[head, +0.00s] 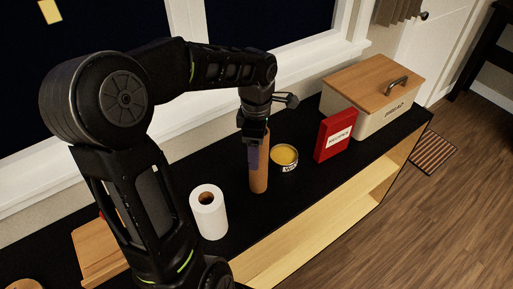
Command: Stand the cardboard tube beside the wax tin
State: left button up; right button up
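The brown cardboard tube (259,180) is upright on or just above the black counter, to the left of the wax tin; I cannot tell if its base touches. The wax tin (290,168) is low and round, with a yellow top and a pale label. A small gap shows between tube and tin. My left gripper (254,154) points down at the tube's upper part, with one finger overlapping its left side. The other finger is hidden, so I cannot tell whether it grips the tube or is open around it. My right gripper is not in view.
A white paper roll (209,218) stands to the left of the tube. A red box (335,136) stands right of the tin, with a wooden-lidded bread bin (378,110) beyond. A wooden block (93,252) is at lower left. The counter's front edge is close to the tube.

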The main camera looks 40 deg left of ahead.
pick_arm(q)
notch_tip(320, 180, up, 12)
jog(key=shift+r+p, duration=0.2)
jog(key=shift+p, duration=0.1)
jog(key=shift+f, duration=0.1)
dwell(0.7)
